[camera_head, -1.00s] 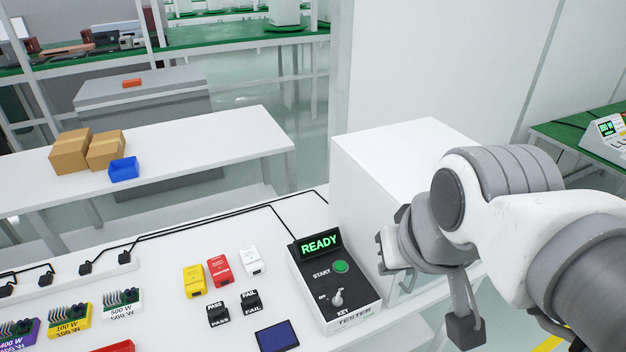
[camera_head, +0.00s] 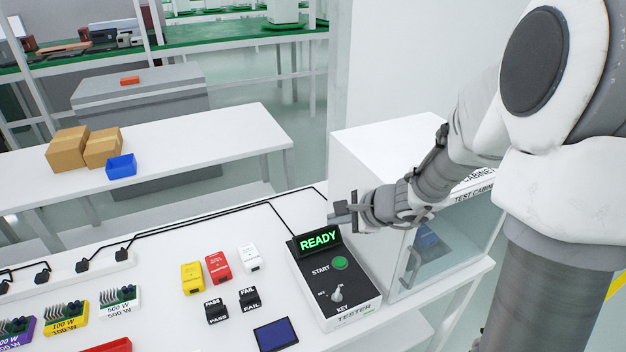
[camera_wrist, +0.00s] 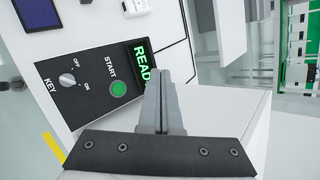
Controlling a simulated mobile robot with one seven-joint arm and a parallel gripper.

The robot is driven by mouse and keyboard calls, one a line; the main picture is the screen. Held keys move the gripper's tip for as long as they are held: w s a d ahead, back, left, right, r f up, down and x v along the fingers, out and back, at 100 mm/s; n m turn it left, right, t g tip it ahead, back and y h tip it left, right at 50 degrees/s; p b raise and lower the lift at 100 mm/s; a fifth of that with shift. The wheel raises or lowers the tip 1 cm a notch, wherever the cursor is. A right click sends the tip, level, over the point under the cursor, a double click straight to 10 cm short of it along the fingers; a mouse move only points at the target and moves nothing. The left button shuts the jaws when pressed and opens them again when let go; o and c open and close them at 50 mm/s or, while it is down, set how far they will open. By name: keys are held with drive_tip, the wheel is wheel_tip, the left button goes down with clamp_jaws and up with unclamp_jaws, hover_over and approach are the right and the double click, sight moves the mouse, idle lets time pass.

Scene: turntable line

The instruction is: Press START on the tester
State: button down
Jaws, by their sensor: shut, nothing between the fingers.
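The tester (camera_head: 318,292) is a black-topped box on the white table, with a lit green READY display (camera_head: 319,238). Its round green START button (camera_head: 340,263) lies below the display, and a KEY switch (camera_head: 337,294) sits below that. The wrist view also shows the START button (camera_wrist: 118,89) and the KEY switch (camera_wrist: 68,79). My gripper (camera_head: 335,213) is shut and empty, just above and behind the display's right end in the head view. In the wrist view my gripper (camera_wrist: 160,72) overlaps the end of the READY display, apart from the button.
The white test cabinet (camera_head: 385,150) with a glass front stands right beside the tester. Yellow, red and white blocks (camera_head: 218,266), PASS and FAIL pieces (camera_head: 232,304) and a dark blue pad (camera_head: 275,334) lie to the left. Black cables run along the table's back.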

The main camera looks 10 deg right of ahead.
drive_tip(key=w+d+f+m+h, duration=0.1)
drive_tip(key=w+d+f+m, duration=0.1)
drive_tip(key=d+f+m, duration=0.1)
wheel_tip(320, 180, down, 2)
drive_tip(key=shift+f+m, duration=0.1)
drive_tip(key=shift+m, duration=0.4)
drive_tip(key=shift+d, duration=0.1)
drive_tip(key=b, duration=0.6)
hover_over(344, 264)
wheel_tip(344, 264, down, 7)
drive_tip(key=shift+r, duration=0.1)
wheel_tip(344, 264, down, 2)
drive_tip(key=shift+b, duration=1)
idle(0.5)
drive_tip(key=shift+f+b, duration=0.4)
drive_tip(key=shift+b, duration=0.25)
